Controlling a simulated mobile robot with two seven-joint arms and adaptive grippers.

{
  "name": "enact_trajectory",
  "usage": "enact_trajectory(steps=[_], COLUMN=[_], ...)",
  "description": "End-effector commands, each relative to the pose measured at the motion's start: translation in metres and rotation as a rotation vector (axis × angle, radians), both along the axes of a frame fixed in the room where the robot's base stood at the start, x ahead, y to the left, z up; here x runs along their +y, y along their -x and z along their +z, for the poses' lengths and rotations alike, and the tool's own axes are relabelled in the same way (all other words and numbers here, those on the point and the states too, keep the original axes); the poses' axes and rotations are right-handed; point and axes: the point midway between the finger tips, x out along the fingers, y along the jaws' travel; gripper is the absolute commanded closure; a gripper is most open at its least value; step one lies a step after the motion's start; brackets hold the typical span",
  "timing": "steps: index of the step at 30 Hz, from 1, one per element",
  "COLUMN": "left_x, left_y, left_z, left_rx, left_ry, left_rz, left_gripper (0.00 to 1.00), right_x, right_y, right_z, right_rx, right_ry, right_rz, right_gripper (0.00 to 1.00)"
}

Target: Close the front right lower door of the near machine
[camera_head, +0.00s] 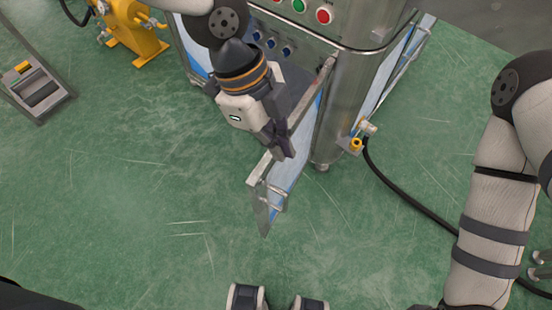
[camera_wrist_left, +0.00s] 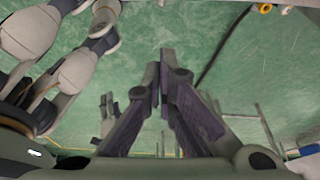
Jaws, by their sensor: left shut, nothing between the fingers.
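The front right lower door (camera_head: 285,168) of the near machine (camera_head: 345,105) stands open in the head view. It swings out from the corner post toward the bottom of the picture. A bar handle (camera_head: 274,192) shows near its free end. My left gripper (camera_head: 285,152) is shut and empty, with its fingertips over the door's top edge. I cannot tell whether they touch the door. In the left wrist view the two dark fingers (camera_wrist_left: 165,85) of that gripper come together over the green floor.
A yellow valve fitting (camera_head: 356,144) sticks out low beside the corner post, with a black hose (camera_head: 405,198) across the floor. A yellow machine (camera_head: 135,28) and a grey pedal unit (camera_head: 38,88) stand at the left. The green floor (camera_head: 130,195) left of the door is clear.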

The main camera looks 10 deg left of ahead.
Motion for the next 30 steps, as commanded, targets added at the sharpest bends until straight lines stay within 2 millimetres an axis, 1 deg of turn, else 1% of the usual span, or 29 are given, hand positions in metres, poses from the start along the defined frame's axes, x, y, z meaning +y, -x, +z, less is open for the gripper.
enact_trajectory(steps=[4, 9, 14, 15, 18, 21, 25, 30], left_x=[-0.007, -0.018, -0.029, -0.028, -0.010, 0.000, 0.007, 0.008], left_y=[0.005, 0.011, 0.015, 0.013, 0.006, 0.002, 0.000, 0.000], left_z=[-0.023, -0.060, -0.093, -0.096, -0.091, -0.091, -0.092, -0.092], left_rx=[0.008, 0.011, 0.011, 0.008, 0.005, 0.005, 0.004, 0.006], left_ry=[-0.003, -0.004, -0.004, -0.002, 0.001, 0.000, -0.001, -0.002], left_rz=[-0.005, -0.004, -0.002, 0.002, 0.008, 0.007, 0.003, 0.002], left_gripper=[1.00, 1.00, 1.00, 1.00, 1.00, 1.00, 1.00, 1.00], right_x=[0.000, 0.000, 0.000, 0.000, 0.000, 0.000, 0.000, 0.000], right_y=[0.005, 0.010, 0.013, 0.013, 0.010, 0.009, 0.009, 0.009], right_z=[-0.003, -0.008, -0.012, -0.012, -0.009, -0.008, -0.008, -0.008], right_rx=[0.015, 0.031, 0.043, 0.042, 0.033, 0.030, 0.029, 0.030], right_ry=[0.000, 0.000, 0.000, 0.000, 0.000, 0.000, 0.000, 0.000], right_rz=[0.000, 0.001, 0.001, 0.001, 0.001, 0.001, 0.001, 0.001], right_gripper=[0.60, 0.60, 0.60, 0.60, 0.60, 0.60, 0.60, 0.60])
